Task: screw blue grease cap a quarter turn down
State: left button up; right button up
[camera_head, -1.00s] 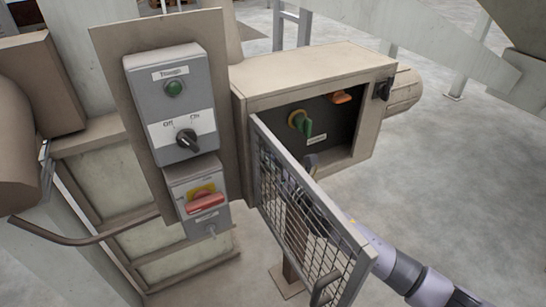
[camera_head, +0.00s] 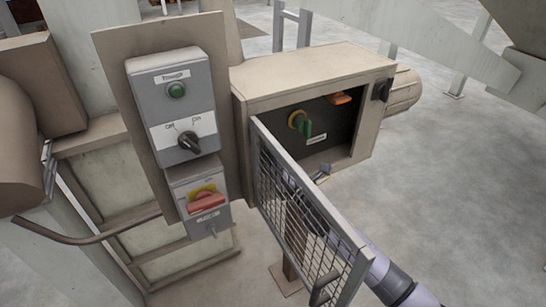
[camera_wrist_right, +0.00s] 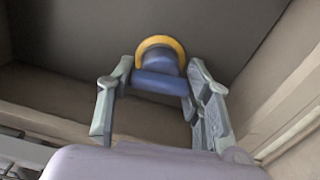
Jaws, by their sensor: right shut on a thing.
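In the right wrist view the blue grease cap (camera_wrist_right: 158,85) sits in front of a yellow ring (camera_wrist_right: 160,43) against a dark panel. My right gripper (camera_wrist_right: 160,72) has one finger on each side of the cap and is shut on it. In the head view a fingertip of the right gripper (camera_head: 322,173) shows at the low edge of the box opening. The rest of the hand is behind the mesh door, and the cap is hidden there. My left gripper is not in view.
The beige box (camera_head: 310,68) holds a green knob (camera_head: 301,124) and an orange handle (camera_head: 341,98). The open mesh door (camera_head: 305,215) stands close beside my right arm. A grey switch box (camera_head: 173,105) and a red handle (camera_head: 207,201) are at the left. The floor at the right is clear.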

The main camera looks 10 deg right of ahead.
jog(key=shift+m, duration=0.6)
jog(key=o, duration=0.9)
jog(key=v, duration=1.2)
